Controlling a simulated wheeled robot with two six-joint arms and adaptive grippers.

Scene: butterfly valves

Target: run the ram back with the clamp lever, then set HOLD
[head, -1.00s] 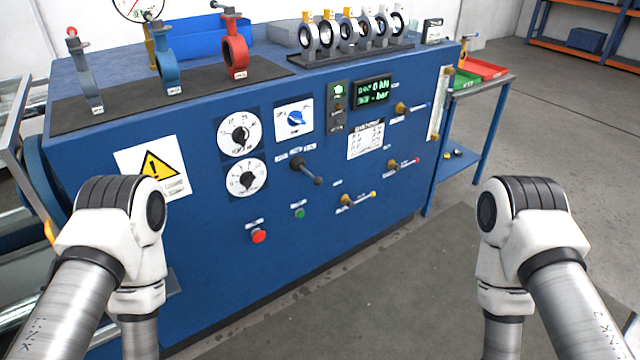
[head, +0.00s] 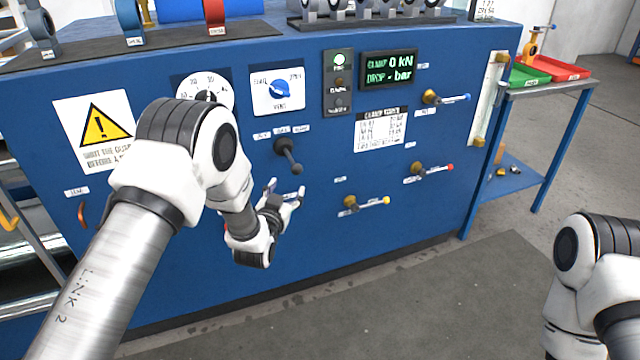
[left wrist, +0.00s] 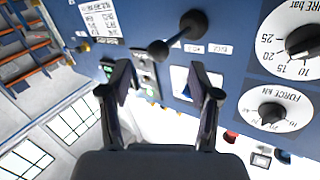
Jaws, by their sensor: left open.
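The clamp lever (head: 289,155) is a black-knobbed handle on the blue front panel, pointing down and to the right from its hub, below a row of three small labels too small to read surely. My left gripper (head: 284,190) is open and empty, just below the lever knob and apart from it. In the left wrist view, the lever (left wrist: 172,36) lies beyond the two spread fingers (left wrist: 160,82), above the gap between them. The display (head: 389,70) reads clamp 0 kN and drop "- bar". My right gripper is out of view.
A green lamp (head: 339,60) is lit. A side table (head: 550,88) stands right; the floor before the panel is clear.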

